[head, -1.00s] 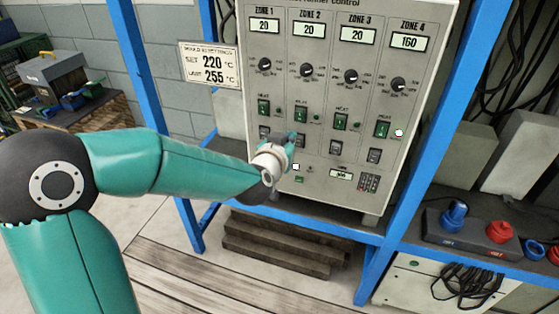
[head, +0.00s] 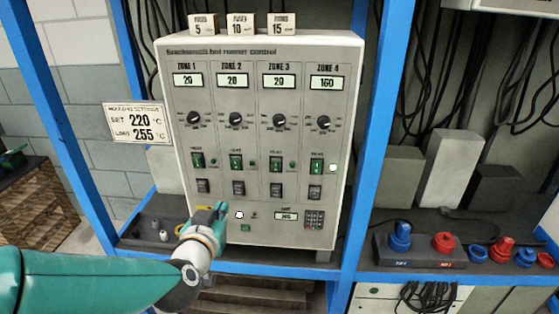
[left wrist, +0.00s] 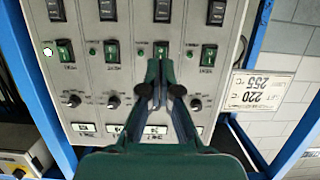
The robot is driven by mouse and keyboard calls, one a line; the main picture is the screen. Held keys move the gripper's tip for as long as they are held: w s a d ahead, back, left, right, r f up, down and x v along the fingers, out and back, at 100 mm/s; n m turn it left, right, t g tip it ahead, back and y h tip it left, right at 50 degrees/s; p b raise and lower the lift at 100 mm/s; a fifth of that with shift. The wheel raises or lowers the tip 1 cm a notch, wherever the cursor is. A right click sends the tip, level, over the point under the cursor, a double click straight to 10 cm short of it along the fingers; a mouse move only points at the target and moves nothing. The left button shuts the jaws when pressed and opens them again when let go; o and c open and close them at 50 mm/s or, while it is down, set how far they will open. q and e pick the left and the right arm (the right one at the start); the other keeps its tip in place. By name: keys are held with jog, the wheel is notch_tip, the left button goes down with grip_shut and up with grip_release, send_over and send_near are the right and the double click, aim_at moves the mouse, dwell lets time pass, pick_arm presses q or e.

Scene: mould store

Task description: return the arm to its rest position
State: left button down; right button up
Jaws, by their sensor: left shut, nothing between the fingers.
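My left arm (head: 95,283) reaches in from the left in the head view. Its gripper (head: 219,212) is shut and empty, in front of the lower left part of the hot runner control cabinet (head: 300,232), below the zone 1 and zone 2 switches. I cannot tell whether it touches the panel. In the left wrist view the shut fingers (left wrist: 162,68) overlap the panel, which appears upside down. My right gripper is out of view.
The zone 4 display (head: 326,83) reads 160; the other zones read 20. A settings sign (head: 133,123) hangs at left. Blue uprights (head: 378,130) frame the cabinet. Fuse boxes (head: 241,24) stand on top. A grey unit with blue and red connectors (head: 415,252) is at right.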

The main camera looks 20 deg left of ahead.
pick_arm(q)
jog(key=s+d+f+m+g+h+p, duration=0.1)
jog(key=s+d+f+g+h+p, duration=0.15)
jog(key=f, duration=0.95)
jog(key=s+d+f+m+g+h+p, duration=0.1)
jog(key=s+d+f+g, duration=0.2)
jog(key=f, duration=1)
jog(key=s+d+f+g+h, duration=0.2)
jog(key=s+d+f+g, duration=0.2)
jog(key=s+d+f, duration=0.1)
jog(key=s+d+f+n+g+h+p, duration=0.1)
jog(key=s+d+f+g, duration=0.3)
jog(key=s, duration=0.6)
notch_tip(320, 180, down, 3)
jog(key=shift+s+d+r+h, duration=0.15)
jog(key=shift+d+h, duration=0.3)
jog(key=shift+d, duration=0.3)
jog(key=shift+g, duration=0.25)
